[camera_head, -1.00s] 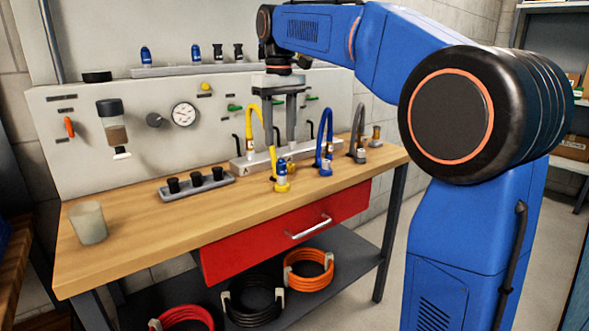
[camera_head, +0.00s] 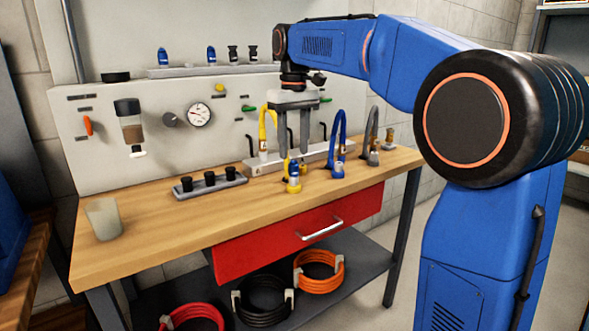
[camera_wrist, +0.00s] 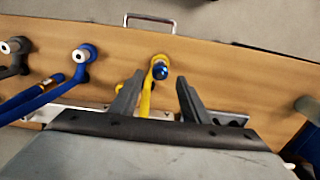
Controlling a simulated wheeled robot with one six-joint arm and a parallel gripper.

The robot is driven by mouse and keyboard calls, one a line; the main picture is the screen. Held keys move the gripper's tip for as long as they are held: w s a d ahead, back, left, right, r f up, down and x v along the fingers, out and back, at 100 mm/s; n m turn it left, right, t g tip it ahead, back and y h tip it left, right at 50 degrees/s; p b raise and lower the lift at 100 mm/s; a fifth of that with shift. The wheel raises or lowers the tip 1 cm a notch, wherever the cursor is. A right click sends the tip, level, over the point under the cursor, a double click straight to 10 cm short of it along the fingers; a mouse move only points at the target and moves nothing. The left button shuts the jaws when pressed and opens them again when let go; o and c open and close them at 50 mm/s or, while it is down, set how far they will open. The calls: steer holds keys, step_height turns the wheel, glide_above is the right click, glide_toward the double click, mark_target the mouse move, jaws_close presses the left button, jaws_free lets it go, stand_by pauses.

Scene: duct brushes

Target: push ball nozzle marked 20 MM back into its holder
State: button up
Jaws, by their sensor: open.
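A small blue nozzle (camera_head: 294,169) stands upright in a yellow base (camera_head: 293,187) at the end of a yellow hose, near the bench's front edge. In the wrist view the blue nozzle (camera_wrist: 160,71) shows as a round top over the yellow ring. No 20 MM marking is legible. My gripper (camera_head: 294,152) points down with its fingertips just above and behind the nozzle, and its fingers are apart and empty. In the wrist view my gripper (camera_wrist: 158,80) has one finger on each side of the yellow hose. I cannot tell how deep the nozzle sits.
A blue hose (camera_head: 338,135) and a grey hose (camera_head: 372,130) stand to the right with their own bases. A grey rack with black cups (camera_head: 209,184) and a frosted cup (camera_head: 103,218) are to the left. More nozzles (camera_head: 211,54) stand on the ledge above.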

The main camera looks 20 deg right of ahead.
mark_target(294, 162)
steer(key=shift+f, duration=2.65)
jaws_close()
steer(key=shift+r, duration=0.15)
steer(key=shift+r, duration=2.8)
